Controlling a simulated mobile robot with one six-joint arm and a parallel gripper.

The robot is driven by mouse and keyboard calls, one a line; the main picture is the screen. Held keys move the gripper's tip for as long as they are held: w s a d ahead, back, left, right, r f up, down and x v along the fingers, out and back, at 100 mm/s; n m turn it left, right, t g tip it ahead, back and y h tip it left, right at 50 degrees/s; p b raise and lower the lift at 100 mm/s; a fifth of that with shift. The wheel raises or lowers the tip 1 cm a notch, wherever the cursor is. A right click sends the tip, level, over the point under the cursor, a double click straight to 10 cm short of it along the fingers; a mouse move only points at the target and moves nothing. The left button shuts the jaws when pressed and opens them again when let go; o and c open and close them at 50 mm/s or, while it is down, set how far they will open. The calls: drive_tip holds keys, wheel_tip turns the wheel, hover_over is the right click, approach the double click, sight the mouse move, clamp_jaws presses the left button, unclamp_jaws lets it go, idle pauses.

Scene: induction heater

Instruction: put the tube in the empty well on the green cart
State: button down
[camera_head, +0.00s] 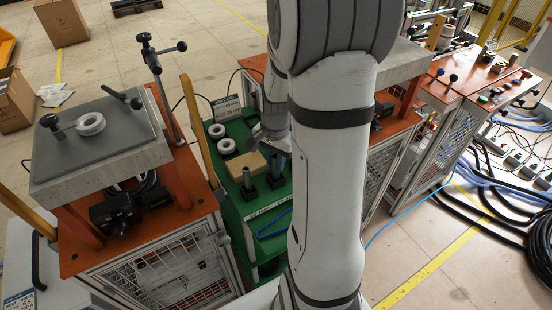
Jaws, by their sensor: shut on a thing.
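The green cart (234,213) stands in the middle, partly behind my arm. Two grey tubes stand upright on it in dark square holders: the left tube (247,179) and the right tube (274,167). My gripper (280,148) is over the back right part of the cart, just behind and above the right tube. It is shut on a tube, but the held tube is mostly hidden by the gripper and my arm. I cannot make out the empty well; it may be behind my arm.
A tan block (244,162) and two white rings (217,131) (226,146) lie on the cart near a sign (227,107). Orange-topped machines flank the cart, the left one with a grey slab (85,150). A blue handle (273,225) is at the cart's front. Cables cover the right floor.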

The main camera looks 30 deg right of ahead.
drive_tip(key=c, duration=1.2)
unclamp_jaws()
drive_tip(key=shift+o, duration=0.2)
wheel_tip(320, 180, up, 8)
drive_tip(key=shift+f, duration=0.1)
drive_tip(key=s+a+r+n+t, duration=0.2)
drive_tip(key=s+a+r+n, duration=0.4)
drive_tip(key=s+a+n, duration=0.5)
drive_tip(key=shift+s+a+n+t, duration=0.3)
drive_tip(key=shift+s+a+n, duration=0.1)
drive_tip(key=shift+s+n, duration=0.2)
